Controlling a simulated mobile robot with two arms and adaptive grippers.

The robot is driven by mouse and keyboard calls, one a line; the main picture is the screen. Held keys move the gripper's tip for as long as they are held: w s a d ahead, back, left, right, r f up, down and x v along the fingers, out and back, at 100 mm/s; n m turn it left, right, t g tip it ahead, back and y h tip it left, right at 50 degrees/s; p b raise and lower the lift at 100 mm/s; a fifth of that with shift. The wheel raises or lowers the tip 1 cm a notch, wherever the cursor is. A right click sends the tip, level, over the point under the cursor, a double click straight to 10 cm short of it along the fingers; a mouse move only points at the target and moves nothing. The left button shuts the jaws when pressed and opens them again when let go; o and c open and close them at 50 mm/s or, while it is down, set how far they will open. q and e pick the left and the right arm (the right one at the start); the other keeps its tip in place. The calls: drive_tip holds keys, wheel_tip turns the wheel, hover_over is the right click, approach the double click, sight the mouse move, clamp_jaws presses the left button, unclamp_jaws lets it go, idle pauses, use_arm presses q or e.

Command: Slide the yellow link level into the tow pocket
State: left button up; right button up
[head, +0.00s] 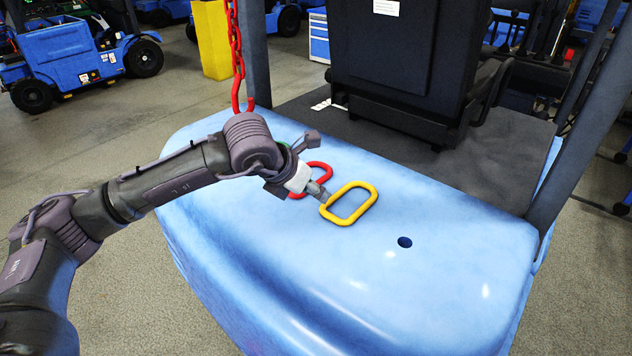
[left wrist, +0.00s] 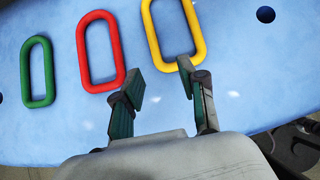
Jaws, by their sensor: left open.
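The yellow link (head: 334,218) lies flat on the blue counterweight, and its near part shows in the left wrist view (left wrist: 150,35). My left gripper (head: 314,188) is open and empty at the link's left end. In the left wrist view the gripper (left wrist: 158,90) has its two fingers apart. The right finger's tip overlaps the link's near end; I cannot tell whether they touch. A round dark hole (head: 405,242) is in the counterweight to the right of the link, also seen in the left wrist view (left wrist: 265,14). I cannot tell whether it is the tow pocket.
A red link (head: 318,165) lies beside the yellow one, partly behind my arm. A green link (left wrist: 26,70) lies further left in the left wrist view. A red chain (head: 237,60) hangs at the back left. A dark seat (head: 395,50) stands behind. The counterweight's front right is clear.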

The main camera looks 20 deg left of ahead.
sight(322, 210)
use_arm(q)
drive_tip(key=shift+w+a, duration=0.1)
drive_tip(key=shift+a, duration=0.2)
drive_tip(key=shift+w+f, duration=0.1)
drive_tip(key=shift+f, duration=0.05)
drive_tip(key=x, duration=0.4)
drive_tip(key=shift+b, duration=0.4)
drive_tip(key=b+x, duration=0.2)
drive_tip(key=x, duration=0.1)
drive_tip(key=shift+b, duration=0.35)
drive_tip(key=shift+w+d+f+b, duration=0.1)
drive_tip(key=shift+w+f+b, duration=0.3)
drive_tip(key=shift+b, duration=0.2)
use_arm(e)
drive_tip(key=shift+s+a+f, duration=0.15)
drive_tip(key=shift+s+f, duration=0.05)
drive_tip(key=shift+f, duration=1)
drive_tip(key=shift+s+a+f, duration=0.15)
drive_tip(key=shift+f, duration=1)
use_arm(q)
drive_tip(key=shift+s, duration=0.1)
drive_tip(key=c, duration=0.8)
use_arm(e)
drive_tip(key=shift+a, duration=0.1)
